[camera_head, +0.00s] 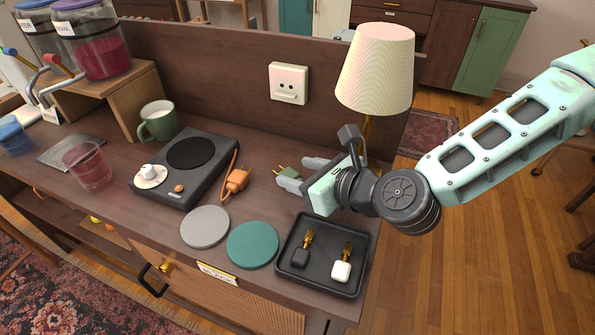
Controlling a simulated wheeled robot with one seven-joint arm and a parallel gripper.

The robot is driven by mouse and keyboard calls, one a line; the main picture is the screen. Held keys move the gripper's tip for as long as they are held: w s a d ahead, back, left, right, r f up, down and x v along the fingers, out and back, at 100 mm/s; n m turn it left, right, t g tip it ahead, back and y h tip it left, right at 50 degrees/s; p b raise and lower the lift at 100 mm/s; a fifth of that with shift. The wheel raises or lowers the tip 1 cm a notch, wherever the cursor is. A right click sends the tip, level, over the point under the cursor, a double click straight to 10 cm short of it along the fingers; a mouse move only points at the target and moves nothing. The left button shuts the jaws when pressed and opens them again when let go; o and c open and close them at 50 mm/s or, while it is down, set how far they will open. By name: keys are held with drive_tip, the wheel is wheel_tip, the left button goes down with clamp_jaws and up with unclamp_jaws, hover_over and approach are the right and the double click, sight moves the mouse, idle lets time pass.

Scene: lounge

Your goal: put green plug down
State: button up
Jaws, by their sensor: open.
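The small green plug (284,171) with metal prongs is at the right part of the wooden desk top, below the white wall socket (289,83). My gripper (300,172) reaches in from the right, its grey fingers spread apart. The green plug sits by the fingertips, in the gap between them, and its prongs point left. It seems to be at the desk surface, but I cannot tell whether it touches a finger. Part of its right side is hidden by my gripper.
A black device (185,167) with an orange plug (237,181) lies to the left. A grey coaster (205,227), a teal coaster (252,245) and a black tray (325,284) with two small brass-ended items are in front. A lamp (376,70) stands behind my gripper.

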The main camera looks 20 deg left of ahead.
drive_tip(key=v, duration=0.8)
drive_tip(key=shift+d+r, duration=0.1)
drive_tip(key=shift+d, duration=0.1)
drive_tip(key=shift+d+r+p, duration=0.15)
drive_tip(key=shift+r+p, duration=0.15)
drive_tip(key=shift+p, duration=0.85)
drive_tip(key=shift+s+d+r+p, duration=0.15)
drive_tip(key=shift+s+d+p, duration=0.25)
drive_tip(key=shift+p, duration=0.5)
drive_tip(key=shift+s+d+p, duration=0.1)
drive_tip(key=shift+d+p, duration=0.35)
drive_tip(key=shift+p, duration=0.1)
drive_tip(key=shift+d, duration=0.1)
